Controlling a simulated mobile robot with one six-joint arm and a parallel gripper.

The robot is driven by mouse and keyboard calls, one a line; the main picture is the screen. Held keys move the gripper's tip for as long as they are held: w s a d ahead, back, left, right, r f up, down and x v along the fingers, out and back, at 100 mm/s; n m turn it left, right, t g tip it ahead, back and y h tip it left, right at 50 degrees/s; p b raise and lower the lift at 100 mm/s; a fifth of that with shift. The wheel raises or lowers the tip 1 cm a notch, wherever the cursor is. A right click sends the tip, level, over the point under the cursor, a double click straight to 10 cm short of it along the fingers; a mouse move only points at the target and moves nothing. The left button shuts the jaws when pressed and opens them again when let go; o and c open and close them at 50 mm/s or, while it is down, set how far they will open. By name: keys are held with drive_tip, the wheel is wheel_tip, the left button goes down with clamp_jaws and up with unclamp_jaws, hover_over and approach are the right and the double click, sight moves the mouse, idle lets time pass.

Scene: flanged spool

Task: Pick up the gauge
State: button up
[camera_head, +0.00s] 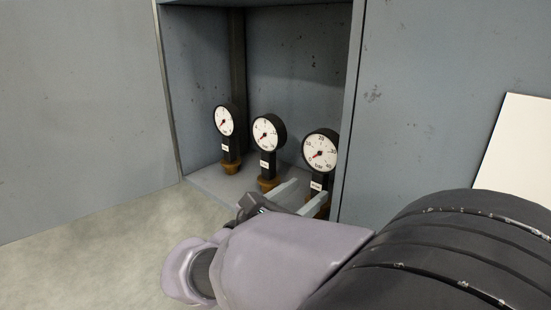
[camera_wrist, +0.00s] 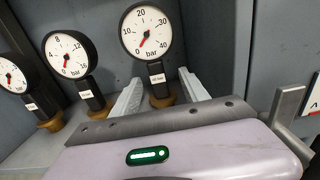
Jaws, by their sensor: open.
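Three round gauges with white dials, red needles and black stems on brass bases stand in a row in a grey recess. The right gauge (camera_head: 320,150) has a dial marked to 40 bar; it also shows in the wrist view (camera_wrist: 146,29). The middle gauge (camera_head: 268,133) shows in the wrist view (camera_wrist: 70,54), and the left gauge (camera_head: 224,121) is at that view's left edge (camera_wrist: 13,75). My gripper (camera_head: 302,190) is open, its fingers pointing at the right gauge's lower stem. In the wrist view my gripper (camera_wrist: 160,90) has its fingers either side of that stem, with nothing visibly gripped.
The recess has a side wall (camera_head: 350,110) close to the right of the right gauge. The middle gauge stands close on the left. A white panel (camera_head: 518,150) is on the wall at far right. The floor (camera_head: 90,250) at front left is clear.

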sight(319, 182)
drive_tip(key=x, duration=0.6)
drive_tip(key=shift+f, duration=0.2)
drive_tip(key=shift+w+r+p, duration=0.1)
drive_tip(key=shift+p, duration=0.3)
drive_tip(key=x, duration=0.3)
drive_tip(key=p+x, duration=0.1)
drive_tip(key=x, duration=0.1)
drive_tip(key=shift+w+a+f, duration=0.25)
drive_tip(key=shift+f, duration=0.1)
drive_tip(key=shift+s+a+r, duration=0.15)
drive_tip(key=shift+s+a, duration=0.1)
drive_tip(key=shift+s, duration=0.1)
drive_tip(key=shift+c, duration=0.8)
drive_tip(key=shift+s+a, duration=0.1)
drive_tip(key=c, duration=0.4)
clamp_jaws()
